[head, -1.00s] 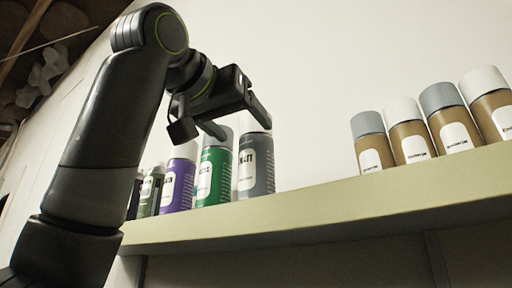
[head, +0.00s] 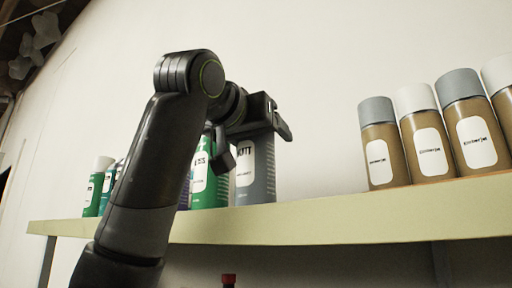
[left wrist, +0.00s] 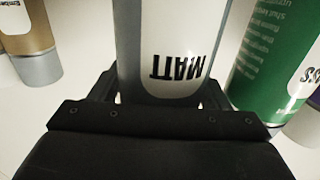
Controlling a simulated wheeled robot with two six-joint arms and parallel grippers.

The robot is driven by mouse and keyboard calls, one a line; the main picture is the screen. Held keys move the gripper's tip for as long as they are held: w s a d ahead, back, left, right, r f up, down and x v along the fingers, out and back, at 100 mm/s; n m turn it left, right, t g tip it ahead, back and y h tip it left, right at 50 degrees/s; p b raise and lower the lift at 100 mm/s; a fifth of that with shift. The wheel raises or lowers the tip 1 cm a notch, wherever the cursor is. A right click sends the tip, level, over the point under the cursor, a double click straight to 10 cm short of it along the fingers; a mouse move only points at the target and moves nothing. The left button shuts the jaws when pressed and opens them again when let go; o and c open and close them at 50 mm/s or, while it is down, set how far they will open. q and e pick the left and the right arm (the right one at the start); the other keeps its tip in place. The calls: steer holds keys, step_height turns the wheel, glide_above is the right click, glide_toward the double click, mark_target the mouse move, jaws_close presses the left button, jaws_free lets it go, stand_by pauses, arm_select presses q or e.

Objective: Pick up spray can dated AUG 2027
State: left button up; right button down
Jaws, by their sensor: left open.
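My left gripper (head: 254,146) is open at the upper part of a grey spray can (head: 258,182) on the shelf. In the left wrist view, the grey can (left wrist: 185,30), with "MATT" upside down on its white label, stands between the open fingers (left wrist: 160,92). I cannot tell if they touch it. A green can (head: 210,185) stands just left of it and also shows at the right of the left wrist view (left wrist: 268,60). No date can be read on any can. My right gripper is not in view.
Brown cans with grey or white caps (head: 380,155) stand at the right of the pale yellow shelf (head: 320,222). Smaller green cans (head: 93,192) stand at the left, partly behind my arm. The shelf between the grey can and brown cans is clear. A red-topped item (head: 229,279) shows below.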

arm_select(q)
steer(key=shift+s, duration=0.15)
steer(key=shift+c, duration=0.3)
steer(key=c, duration=1)
steer(key=shift+r, duration=0.1)
